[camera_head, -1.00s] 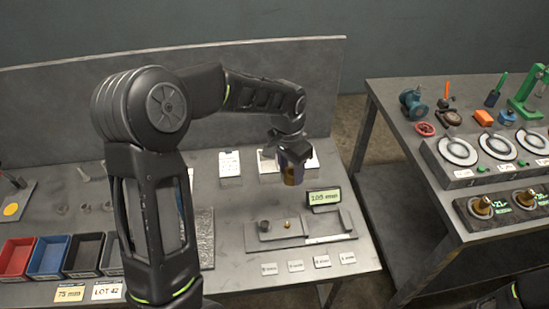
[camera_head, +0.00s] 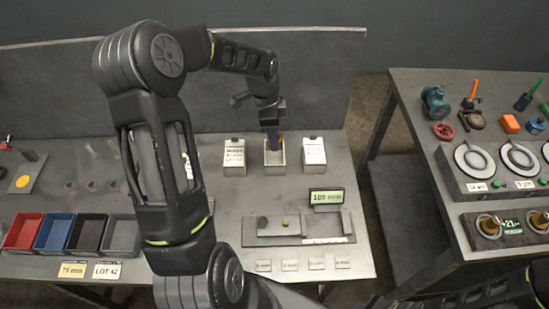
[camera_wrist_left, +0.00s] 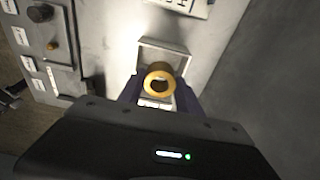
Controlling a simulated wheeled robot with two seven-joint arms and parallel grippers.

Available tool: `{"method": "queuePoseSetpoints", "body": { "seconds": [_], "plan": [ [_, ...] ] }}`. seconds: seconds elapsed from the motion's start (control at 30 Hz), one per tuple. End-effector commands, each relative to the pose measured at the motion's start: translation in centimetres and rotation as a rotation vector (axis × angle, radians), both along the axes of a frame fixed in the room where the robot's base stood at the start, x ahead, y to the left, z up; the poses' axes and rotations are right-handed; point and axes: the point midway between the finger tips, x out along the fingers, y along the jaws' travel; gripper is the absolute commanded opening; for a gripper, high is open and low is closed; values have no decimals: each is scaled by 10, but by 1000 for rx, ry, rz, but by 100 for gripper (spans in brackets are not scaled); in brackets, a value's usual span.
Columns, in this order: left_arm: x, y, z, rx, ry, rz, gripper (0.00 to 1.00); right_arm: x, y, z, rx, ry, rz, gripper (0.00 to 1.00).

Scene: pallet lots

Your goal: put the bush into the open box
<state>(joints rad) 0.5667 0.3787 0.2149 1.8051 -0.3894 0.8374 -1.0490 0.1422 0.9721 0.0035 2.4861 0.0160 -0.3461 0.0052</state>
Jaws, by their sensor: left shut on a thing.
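The bush is a brass-coloured ring, seen end-on with a dark bore in the left wrist view (camera_wrist_left: 149,83). My left gripper (camera_head: 271,127) is shut on it. The open box (camera_head: 275,170) is a small light-grey box between two white labelled boxes, and it shows behind the bush in the left wrist view (camera_wrist_left: 177,45). In the head view my gripper is directly over the open box, with its fingers close to the mouth. The bush is mostly hidden there, and I cannot tell whether it is inside the rim. My right gripper is out of view.
White labelled boxes stand close on the left (camera_head: 234,158) and right (camera_head: 313,155) of the open box. A measuring stand with a green display (camera_head: 326,196) lies in front. Coloured bins (camera_head: 55,232) are at left. A second table (camera_head: 440,160) stands right.

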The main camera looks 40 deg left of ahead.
Motion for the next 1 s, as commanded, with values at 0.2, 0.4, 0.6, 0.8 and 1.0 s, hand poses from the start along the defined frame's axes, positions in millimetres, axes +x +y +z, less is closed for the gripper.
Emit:
{"method": "queuePoseSetpoints", "body": {
  "seconds": [0.2,0.4,0.6,0.8,1.0],
  "plan": [
    [0,0,-44,0,0,0,0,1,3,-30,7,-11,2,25],
    [0,0,-45,1,-1,1,0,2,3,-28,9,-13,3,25],
    [0,0,-48,0,0,1,0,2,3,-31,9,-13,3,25],
    [0,0,-78,0,0,2,0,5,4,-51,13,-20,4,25],
    [0,0,-82,1,-1,1,0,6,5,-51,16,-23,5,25]
  ]
}}
